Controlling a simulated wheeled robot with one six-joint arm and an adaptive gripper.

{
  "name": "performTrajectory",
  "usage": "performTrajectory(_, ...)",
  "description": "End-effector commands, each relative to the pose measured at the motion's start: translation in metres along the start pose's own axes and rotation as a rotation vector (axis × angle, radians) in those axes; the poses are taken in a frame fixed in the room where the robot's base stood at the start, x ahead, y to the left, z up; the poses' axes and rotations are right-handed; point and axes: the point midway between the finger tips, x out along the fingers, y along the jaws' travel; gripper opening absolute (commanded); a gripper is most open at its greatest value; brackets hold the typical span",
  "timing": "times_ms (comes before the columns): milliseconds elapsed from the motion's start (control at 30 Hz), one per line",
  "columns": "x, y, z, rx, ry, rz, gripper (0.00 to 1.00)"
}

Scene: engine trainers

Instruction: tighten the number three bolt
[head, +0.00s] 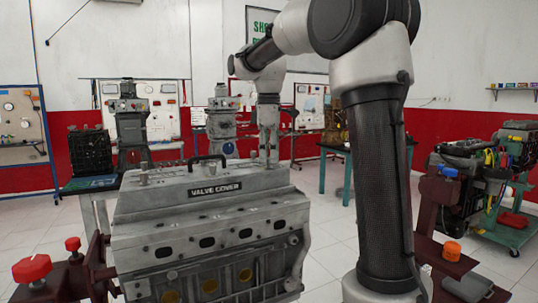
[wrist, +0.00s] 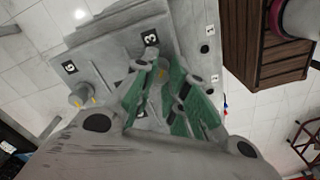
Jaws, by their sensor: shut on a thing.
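The grey engine (head: 212,225) has a valve cover label (head: 214,189) and stands in front of me. My gripper (head: 267,158) points down at the right end of the cover in the head view. In the wrist view, the green fingers of my gripper (wrist: 163,78) are shut around the number three bolt (wrist: 162,72), beside the label 3 (wrist: 150,38). Another bolt (wrist: 82,96) with yellow marks stands near the label 6 (wrist: 69,67).
A black handle (head: 206,160) rises from the cover, and another upright bolt (head: 144,172) stands at its left. Red knobs (head: 32,268) are at the front left. A green cart (head: 500,225) with engine parts stands at the right. Tiled floor is free between.

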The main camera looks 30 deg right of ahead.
Motion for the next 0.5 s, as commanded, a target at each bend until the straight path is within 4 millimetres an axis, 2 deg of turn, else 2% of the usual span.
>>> performTrajectory(500, -0.0005, 0.0002, -0.0001, 0.487, 0.001, 0.001, 0.0)
